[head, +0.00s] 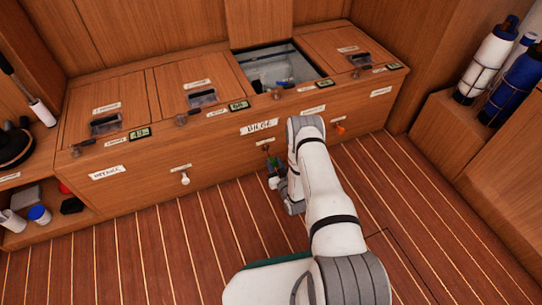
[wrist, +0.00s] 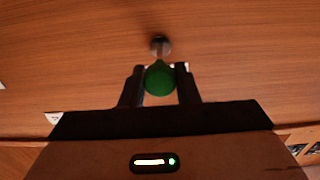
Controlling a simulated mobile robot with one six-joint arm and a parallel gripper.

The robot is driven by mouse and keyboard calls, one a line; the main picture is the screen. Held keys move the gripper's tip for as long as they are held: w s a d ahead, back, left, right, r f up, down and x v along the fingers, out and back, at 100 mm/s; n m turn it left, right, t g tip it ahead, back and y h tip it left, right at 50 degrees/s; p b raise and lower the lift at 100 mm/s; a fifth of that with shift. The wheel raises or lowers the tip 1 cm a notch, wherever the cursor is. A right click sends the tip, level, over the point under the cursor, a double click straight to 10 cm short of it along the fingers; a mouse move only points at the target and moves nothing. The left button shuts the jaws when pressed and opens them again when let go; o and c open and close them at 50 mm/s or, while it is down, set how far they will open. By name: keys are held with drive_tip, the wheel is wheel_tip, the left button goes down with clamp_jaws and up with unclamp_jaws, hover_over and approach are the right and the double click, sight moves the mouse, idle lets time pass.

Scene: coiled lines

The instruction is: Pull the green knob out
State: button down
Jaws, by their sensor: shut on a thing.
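The green knob (wrist: 159,78) sits between the two fingers of my gripper (wrist: 160,88) in the wrist view. The fingers are shut on it from both sides. Behind the knob, a short metal stem (wrist: 160,52) runs to a round metal plate on the wooden front panel. In the head view my gripper (head: 272,172) is low at the wooden cabinet front, below a label. A bit of green shows there, but my arm and gripper hide most of the knob.
A white knob (head: 185,178) is to the left on the cabinet front (head: 225,150), an orange one (head: 340,128) to the right. One top compartment (head: 283,68) is open. Blue and white bottles (head: 490,60) stand at the right. The striped floor (head: 150,260) is clear.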

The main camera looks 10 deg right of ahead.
drive_tip(key=c, duration=1.1)
unclamp_jaws()
drive_tip(key=shift+s, duration=0.1)
drive_tip(key=p+v, duration=0.3)
drive_tip(key=v, duration=0.4)
drive_tip(key=shift+s, duration=0.35)
